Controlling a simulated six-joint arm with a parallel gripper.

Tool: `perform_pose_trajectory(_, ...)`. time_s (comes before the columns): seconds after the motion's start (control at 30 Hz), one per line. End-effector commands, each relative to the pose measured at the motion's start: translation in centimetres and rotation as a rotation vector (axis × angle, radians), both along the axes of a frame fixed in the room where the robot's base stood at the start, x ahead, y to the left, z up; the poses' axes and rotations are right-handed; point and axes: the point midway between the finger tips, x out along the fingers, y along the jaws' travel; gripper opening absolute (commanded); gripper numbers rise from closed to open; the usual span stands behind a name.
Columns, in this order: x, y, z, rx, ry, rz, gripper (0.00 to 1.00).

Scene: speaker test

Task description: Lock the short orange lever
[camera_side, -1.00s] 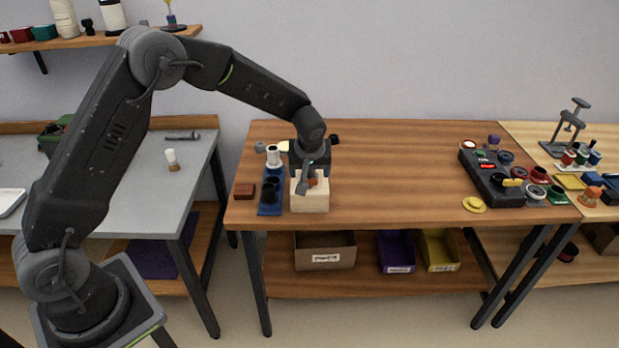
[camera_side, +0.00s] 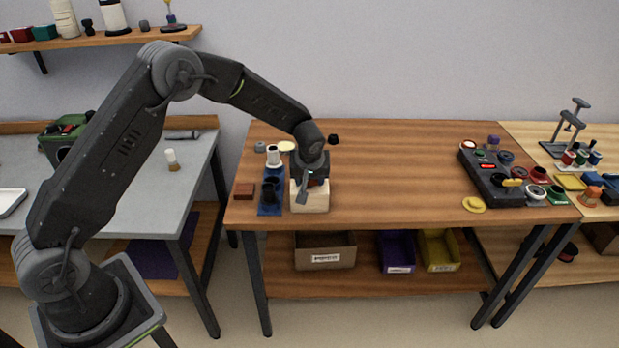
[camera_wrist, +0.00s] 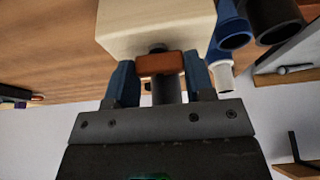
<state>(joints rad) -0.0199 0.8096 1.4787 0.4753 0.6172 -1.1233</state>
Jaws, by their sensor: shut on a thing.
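The short orange lever (camera_wrist: 161,64) shows in the wrist view between the two blue fingers of my gripper (camera_wrist: 163,78). The fingers are shut on it. The lever sits at the face of a pale wooden block (camera_wrist: 150,22). In the side view the block (camera_side: 310,200) stands on the left part of the wooden table, with my gripper (camera_side: 305,192) at its upper front. The lever is mostly hidden behind the gripper there, so its exact angle is hard to read.
A blue stand (camera_side: 269,205) with dark and white cylinders is just left of the block. A red-brown block (camera_side: 244,190) lies farther left. A dark control box (camera_side: 492,180) with knobs is at the table's right end. The table's middle is clear.

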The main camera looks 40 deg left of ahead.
Motion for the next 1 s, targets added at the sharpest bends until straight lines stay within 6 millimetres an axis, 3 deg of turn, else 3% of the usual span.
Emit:
perform_pose_trajectory(0.2, 0.0, -0.01, 0.02, 0.0, 0.0, 0.0, 0.25)
perform_pose_trajectory(0.7, -0.08, 0.06, 0.01, -0.001, 0.0, -0.252, 0.25)
perform_pose_trajectory(1.0, -0.07, 0.04, 0.0, 0.001, 0.0, -0.266, 0.25)
